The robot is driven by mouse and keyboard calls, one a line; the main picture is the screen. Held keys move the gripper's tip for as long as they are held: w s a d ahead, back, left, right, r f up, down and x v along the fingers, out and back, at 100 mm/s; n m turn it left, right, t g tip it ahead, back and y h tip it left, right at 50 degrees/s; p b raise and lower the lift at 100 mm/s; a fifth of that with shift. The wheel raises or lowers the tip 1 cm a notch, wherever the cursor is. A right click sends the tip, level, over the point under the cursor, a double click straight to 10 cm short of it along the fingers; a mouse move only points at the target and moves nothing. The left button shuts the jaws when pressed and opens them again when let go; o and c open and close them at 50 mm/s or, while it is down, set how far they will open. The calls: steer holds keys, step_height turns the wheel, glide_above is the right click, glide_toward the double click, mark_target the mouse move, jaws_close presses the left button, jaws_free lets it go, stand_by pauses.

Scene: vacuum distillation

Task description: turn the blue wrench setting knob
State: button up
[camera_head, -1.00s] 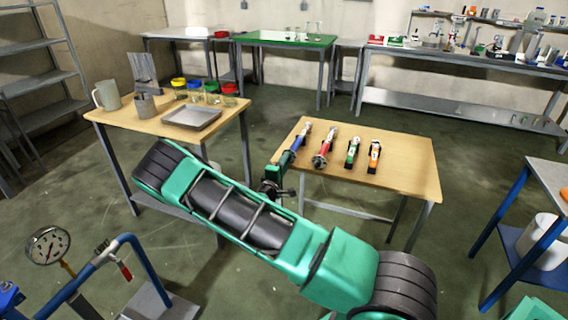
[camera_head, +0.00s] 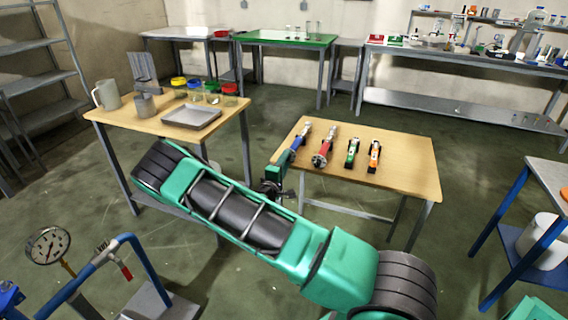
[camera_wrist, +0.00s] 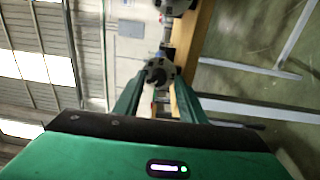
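The blue wrench (camera_head: 300,139) lies at the left end of the small wooden table, its handle end toward me. My gripper (camera_head: 288,158) is at that near end. In the wrist view, my gripper's two green fingers (camera_wrist: 158,76) reach either side of a dark round knob (camera_wrist: 158,70) at the wrench's end and seem to press on it. The fingertips are small and dim here. In the head view the knob is hidden by my gripper.
A red wrench (camera_head: 324,148) lies close to the right of the blue one. A green wrench (camera_head: 352,152) and an orange wrench (camera_head: 374,156) lie farther right. The right part of the wooden table (camera_head: 412,165) is bare.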

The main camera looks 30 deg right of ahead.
steer(key=v, duration=1)
steer(key=shift+a, duration=0.2)
steer(key=shift+s, duration=0.1)
steer(key=s+d+r+m+g+y, duration=0.2)
steer(key=s+d+r+m+g, duration=0.1)
steer(key=s+d+m+g, duration=0.5)
steer(key=s+d+r+m+g+y, duration=0.1)
steer(key=s+d+r+m+g, duration=0.3)
steer(key=s, duration=0.6)
steer(key=s+a+r+m+y, duration=0.1)
steer(key=s+a+r+y, duration=0.4)
steer(key=s, duration=0.5)
steer(key=s+a+r+m+y, duration=0.1)
steer(key=s+a+r+y, duration=0.5)
steer(key=s, duration=0.5)
steer(key=shift+s+r, duration=0.15)
steer(key=shift+c, duration=0.9)
